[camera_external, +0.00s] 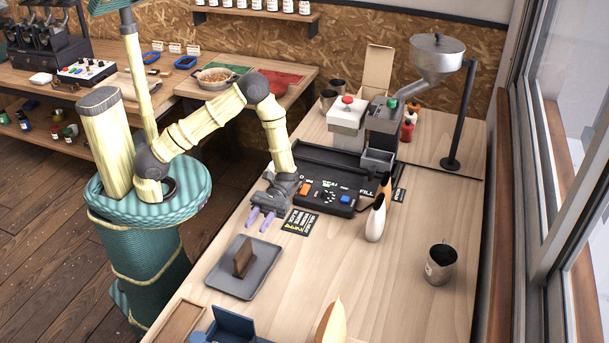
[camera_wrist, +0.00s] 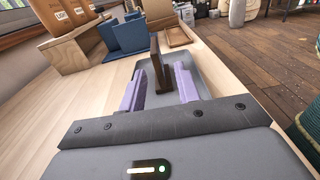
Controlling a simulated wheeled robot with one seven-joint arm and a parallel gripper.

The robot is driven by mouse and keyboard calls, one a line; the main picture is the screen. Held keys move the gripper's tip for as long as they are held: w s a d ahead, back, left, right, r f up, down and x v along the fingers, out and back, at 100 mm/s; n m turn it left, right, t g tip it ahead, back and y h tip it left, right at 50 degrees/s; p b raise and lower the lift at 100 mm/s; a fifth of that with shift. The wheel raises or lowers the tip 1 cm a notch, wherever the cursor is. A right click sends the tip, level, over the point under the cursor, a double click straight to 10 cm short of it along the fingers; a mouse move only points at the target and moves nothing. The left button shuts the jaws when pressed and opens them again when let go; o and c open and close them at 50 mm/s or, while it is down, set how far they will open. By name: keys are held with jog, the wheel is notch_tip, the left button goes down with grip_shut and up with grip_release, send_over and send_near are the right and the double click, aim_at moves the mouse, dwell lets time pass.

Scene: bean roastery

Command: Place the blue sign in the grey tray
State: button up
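The grey tray (camera_external: 222,281) lies on the wooden counter, left of centre. A dark brown upright piece with a foot (camera_external: 243,258) stands in it. The blue sign (camera_external: 232,322) is at the bottom edge of the external view, partly cut off, outside the tray. In the wrist view a blue angled piece (camera_wrist: 124,36), which looks like the blue sign, stands beyond the tray (camera_wrist: 207,82) to the left. My gripper (camera_external: 261,220) is above the counter behind the tray. Its lilac fingers (camera_wrist: 163,88) are apart with nothing held between them; the brown piece shows beyond them.
A black scale with buttons (camera_external: 325,193) sits behind my gripper. A wooden piece (camera_external: 180,322) lies beside the blue sign.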

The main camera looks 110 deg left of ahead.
jog(key=s+m+g+y, duration=0.1)
jog(key=s+d+m+g+y, duration=0.1)
jog(key=s+m+y, duration=0.1)
jog(key=s+d+m+g+y, duration=0.1)
jog(key=s+y, duration=0.1)
jog(key=shift+d+f, duration=0.25)
jog(key=shift+f, duration=0.1)
jog(key=s+m+y, duration=0.1)
jog(key=m+y, duration=0.1)
jog(key=y, duration=0.1)
jog(key=s+m+y, duration=0.1)
jog(key=shift+s+a+f+g, duration=0.1)
jog(key=shift+s+a+g, duration=0.2)
jog(key=shift+a, duration=0.05)
jog(key=m+y, duration=0.1)
jog(key=y, duration=0.1)
jog(key=s+a+r+m+t+y, duration=0.1)
jog(key=m, duration=0.1)
jog(key=a+m+t+y, duration=0.1)
jog(key=m+y, duration=0.1)
jog(key=shift+s+r+y, duration=0.15)
jog(key=shift+r+y, duration=0.15)
jog(key=shift+r, duration=0.05)
jog(key=r+m+t+y, duration=0.2)
jog(key=r+m+t, duration=0.1)
jog(key=w+r+m+t, duration=0.1)
jog(key=m, duration=0.1)
jog(key=shift+w+a+r+t+y, duration=0.1)
jog(key=shift+a+r+t+y, duration=0.25)
jog(key=shift+r+t+y, duration=0.05)
